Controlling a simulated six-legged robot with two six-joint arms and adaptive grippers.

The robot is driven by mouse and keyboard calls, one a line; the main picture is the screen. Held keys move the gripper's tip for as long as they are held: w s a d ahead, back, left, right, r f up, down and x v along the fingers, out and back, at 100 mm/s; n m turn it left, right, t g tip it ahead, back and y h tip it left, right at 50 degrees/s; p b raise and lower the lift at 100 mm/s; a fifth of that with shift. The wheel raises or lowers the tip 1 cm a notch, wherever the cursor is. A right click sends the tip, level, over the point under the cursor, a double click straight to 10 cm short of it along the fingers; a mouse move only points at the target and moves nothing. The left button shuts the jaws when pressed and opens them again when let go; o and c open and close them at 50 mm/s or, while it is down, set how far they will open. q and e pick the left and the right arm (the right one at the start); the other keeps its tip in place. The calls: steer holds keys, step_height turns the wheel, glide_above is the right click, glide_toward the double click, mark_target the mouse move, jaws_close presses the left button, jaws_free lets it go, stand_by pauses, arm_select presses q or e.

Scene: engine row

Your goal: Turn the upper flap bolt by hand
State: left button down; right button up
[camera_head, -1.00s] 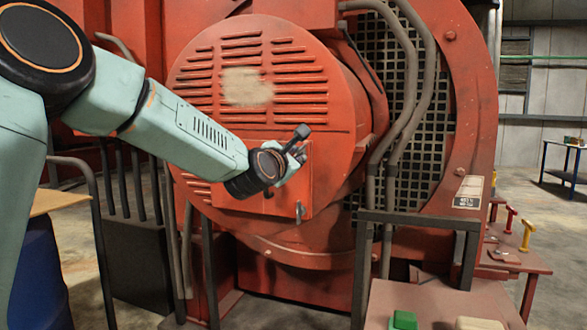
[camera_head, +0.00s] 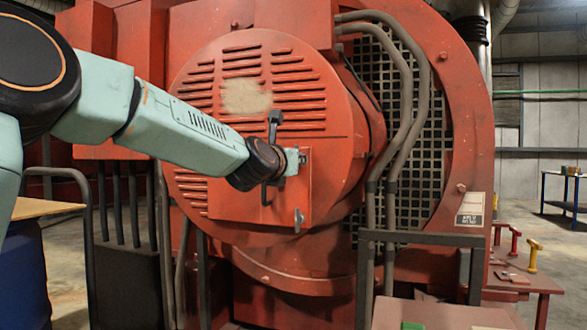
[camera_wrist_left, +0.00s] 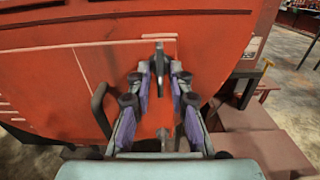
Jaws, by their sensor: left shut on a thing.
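The flap (camera_head: 285,205) is a square red panel on the round louvred cover. My left gripper (camera_head: 302,158) is at its upper right edge. In the left wrist view the fingers (camera_wrist_left: 160,75) are shut on the grey upper flap bolt (camera_wrist_left: 159,52), one purple-padded finger on each side. The fingers hide part of the bolt, and its exact angle is hard to tell. The lower flap bolt (camera_head: 299,217) is a small grey piece at the flap's lower right edge. A dark curved handle (camera_wrist_left: 99,108) stands out from the flap, left of the fingers. My right gripper is not in view.
Grey pipes (camera_head: 398,120) and a black grille (camera_head: 436,160) lie right of the cover. A dark rail frame (camera_head: 420,236) stands in front at the lower right. A red bench (camera_head: 522,279) with a yellow-handled piece (camera_head: 533,250) is further right.

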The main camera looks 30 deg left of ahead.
arm_select(q)
steer(key=shift+r, duration=0.2)
stand_by(0.3)
steer(key=c, duration=1.7)
jaws_free()
steer(key=shift+o, duration=1)
steer(key=shift+w+a+f, duration=0.1)
steer(key=shift+w+f, duration=0.2)
step_height(320, 180, up, 9)
steer(key=shift+r, duration=0.5)
steer(key=shift+s, duration=0.1)
